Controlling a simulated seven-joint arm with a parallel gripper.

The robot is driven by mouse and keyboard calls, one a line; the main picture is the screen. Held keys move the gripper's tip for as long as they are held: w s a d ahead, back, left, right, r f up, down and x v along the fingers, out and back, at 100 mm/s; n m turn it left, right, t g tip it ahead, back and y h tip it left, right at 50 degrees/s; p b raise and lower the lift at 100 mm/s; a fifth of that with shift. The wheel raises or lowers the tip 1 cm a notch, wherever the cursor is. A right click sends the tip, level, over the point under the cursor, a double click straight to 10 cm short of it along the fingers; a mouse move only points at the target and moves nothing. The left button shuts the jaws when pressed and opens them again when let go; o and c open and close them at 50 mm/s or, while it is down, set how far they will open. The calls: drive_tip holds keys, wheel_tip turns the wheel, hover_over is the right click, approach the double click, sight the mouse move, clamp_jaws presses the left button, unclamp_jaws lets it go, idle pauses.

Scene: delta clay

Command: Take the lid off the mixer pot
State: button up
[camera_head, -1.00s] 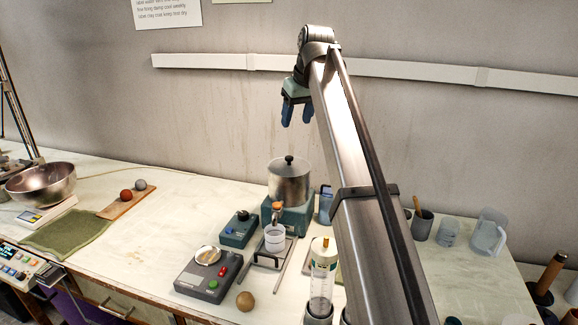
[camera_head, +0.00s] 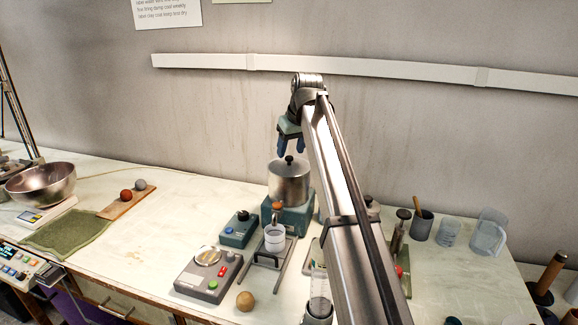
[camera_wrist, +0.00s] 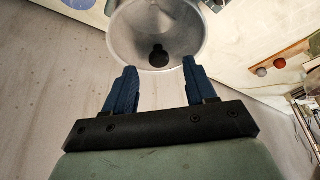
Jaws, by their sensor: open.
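The mixer pot (camera_head: 289,188) is a steel pot standing upright on a teal base (camera_head: 290,217). Its lid (camera_head: 279,165) is on top, with a black knob (camera_head: 289,159) at the centre. The wrist view shows the round lid (camera_wrist: 185,22) from above, with the dark knob (camera_wrist: 159,55) beyond the fingertips. My gripper (camera_head: 291,149) is just above the lid, fingers pointing down. In the wrist view my gripper (camera_wrist: 157,75) is open, its two blue fingers apart and empty. The knob appears between the finger lines but apart from them.
In front stand a teal control box (camera_head: 239,229), a small white cup (camera_head: 274,237) on a stand, and a grey device with buttons (camera_head: 208,274). A wooden ball (camera_head: 245,301) lies near the front edge. Cups and jugs (camera_head: 488,232) stand at right. The wall is close behind.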

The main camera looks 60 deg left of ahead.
sight(289, 162)
drive_tip(key=shift+x, duration=1.35)
clamp_jaws()
drive_tip(key=shift+r, duration=0.1)
